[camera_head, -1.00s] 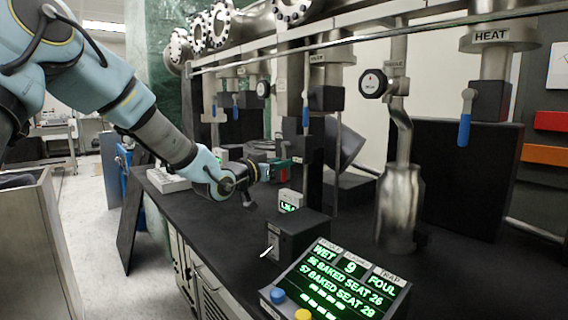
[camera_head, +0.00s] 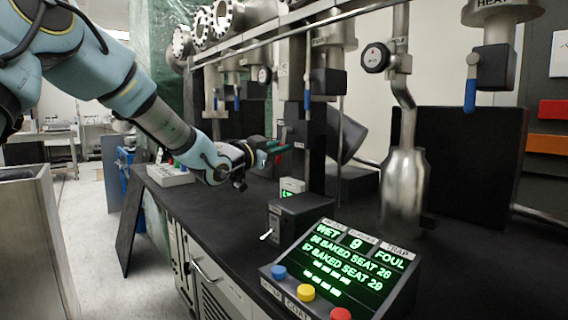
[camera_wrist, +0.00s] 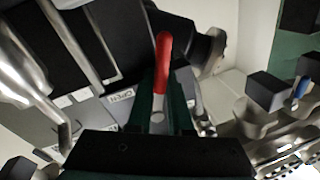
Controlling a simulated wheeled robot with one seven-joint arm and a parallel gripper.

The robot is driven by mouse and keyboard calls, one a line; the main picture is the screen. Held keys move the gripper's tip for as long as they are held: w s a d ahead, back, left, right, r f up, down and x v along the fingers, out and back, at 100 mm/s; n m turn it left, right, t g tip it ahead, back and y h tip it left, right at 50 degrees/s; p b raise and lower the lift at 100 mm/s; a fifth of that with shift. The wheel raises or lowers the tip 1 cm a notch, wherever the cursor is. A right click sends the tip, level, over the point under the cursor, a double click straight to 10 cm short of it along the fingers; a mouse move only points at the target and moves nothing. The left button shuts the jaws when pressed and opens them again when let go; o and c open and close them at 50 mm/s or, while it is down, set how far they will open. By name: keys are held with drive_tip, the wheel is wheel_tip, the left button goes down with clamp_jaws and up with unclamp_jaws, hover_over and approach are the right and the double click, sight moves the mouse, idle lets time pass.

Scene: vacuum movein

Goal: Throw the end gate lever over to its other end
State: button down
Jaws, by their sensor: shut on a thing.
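The end gate lever has a red handle (camera_wrist: 164,48) that stands upright in the middle of the wrist view. My gripper (camera_wrist: 161,85) has its two green fingers closed on either side of the lower handle. In the head view my gripper (camera_head: 274,150) reaches over the bench beside the dark column, and only a small trace of red shows at its fingertips. An OPEN label (camera_wrist: 122,96) appears upside down left of the fingers in the wrist view. The lever's pivot and its other end are hidden or unclear.
A display console (camera_head: 335,262) with coloured buttons and a black switch box (camera_head: 300,216) stand on the bench in front. A metal bottle (camera_head: 402,190) stands to the right. Pipes and blue-handled valves (camera_head: 470,95) hang above. Bare bench top lies between.

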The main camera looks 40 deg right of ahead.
drive_tip(key=m+b, duration=0.2)
drive_tip(key=w+m+b, duration=0.1)
drive_tip(key=m+b, duration=0.1)
drive_tip(key=shift+w+r+g+h, duration=0.15)
drive_tip(key=shift+g+h, duration=0.15)
drive_tip(key=shift+h, duration=0.1)
drive_tip(key=shift+w+r+m+g+b, duration=0.2)
drive_tip(key=shift+r+m+b, duration=0.15)
drive_tip(key=shift+m+b, duration=0.45)
drive_tip(key=shift+w+r+m+g+b, duration=0.1)
drive_tip(key=shift+w+r+m+b, duration=0.2)
drive_tip(key=shift+m+b, duration=0.5)
drive_tip(key=shift+s+r, duration=0.1)
drive_tip(key=c, duration=0.8)
unclamp_jaws()
drive_tip(key=shift+c, duration=0.2)
drive_tip(key=a+f, duration=0.1)
drive_tip(key=a, duration=0.9)
drive_tip(key=shift+s+a+f+b, duration=0.25)
drive_tip(key=shift+s+f+b, duration=0.05)
drive_tip(key=shift+f+b, duration=0.1)
